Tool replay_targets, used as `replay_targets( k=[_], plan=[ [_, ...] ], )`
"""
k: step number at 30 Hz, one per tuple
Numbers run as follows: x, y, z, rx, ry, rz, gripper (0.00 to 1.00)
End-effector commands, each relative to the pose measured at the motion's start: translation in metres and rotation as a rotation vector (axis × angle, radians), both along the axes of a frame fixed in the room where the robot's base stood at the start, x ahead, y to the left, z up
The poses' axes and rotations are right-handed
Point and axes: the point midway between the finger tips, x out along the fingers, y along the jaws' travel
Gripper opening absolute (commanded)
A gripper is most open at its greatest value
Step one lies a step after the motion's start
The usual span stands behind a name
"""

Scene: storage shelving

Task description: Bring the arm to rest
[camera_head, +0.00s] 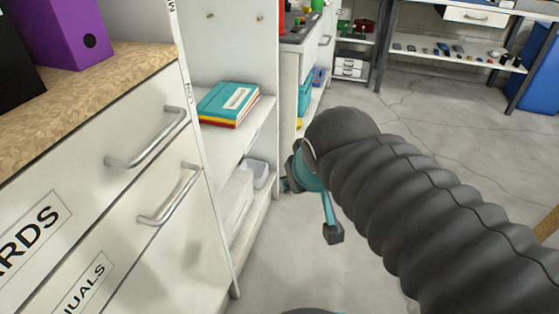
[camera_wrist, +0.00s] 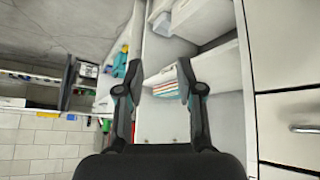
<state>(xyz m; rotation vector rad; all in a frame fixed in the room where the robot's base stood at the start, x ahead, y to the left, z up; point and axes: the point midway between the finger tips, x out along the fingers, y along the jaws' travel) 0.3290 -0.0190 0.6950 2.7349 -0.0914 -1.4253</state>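My gripper (camera_head: 312,208) hangs in the air in front of the white shelving in the head view, at the end of my dark ribbed arm (camera_head: 420,210). One teal finger with a dark pad shows clearly; the other is partly hidden by the wrist. In the wrist view my gripper (camera_wrist: 159,74) shows its two fingers spread apart with nothing held between them. It appears clear of the shelf.
Coloured books (camera_head: 229,103) lie on a shelf, also in the wrist view (camera_wrist: 166,84). White bins (camera_head: 234,205) sit below. A drawer cabinet (camera_head: 110,190) with handles stands left. A workbench (camera_head: 455,55) and blue bin (camera_head: 535,75) are behind. Floor (camera_head: 290,270) is open.

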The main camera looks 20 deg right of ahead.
Motion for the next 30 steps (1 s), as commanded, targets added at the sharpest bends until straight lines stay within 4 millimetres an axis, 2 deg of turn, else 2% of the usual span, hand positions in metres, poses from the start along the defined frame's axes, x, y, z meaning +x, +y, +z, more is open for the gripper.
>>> replay_targets(
  k=[1,3,7,14,21,30],
  plan=[
    [-0.013,0.008,-0.014,0.03,0.044,0.008,0.37],
    [-0.026,0.014,-0.026,0.058,0.087,0.018,0.37],
    [-0.035,0.019,-0.035,0.081,0.121,0.023,0.37],
    [-0.035,0.019,-0.034,0.08,0.12,0.022,0.37],
    [-0.034,0.019,-0.012,0.079,0.119,0.022,0.37],
    [-0.034,0.019,-0.016,0.079,0.119,0.022,0.37]
  ],
)
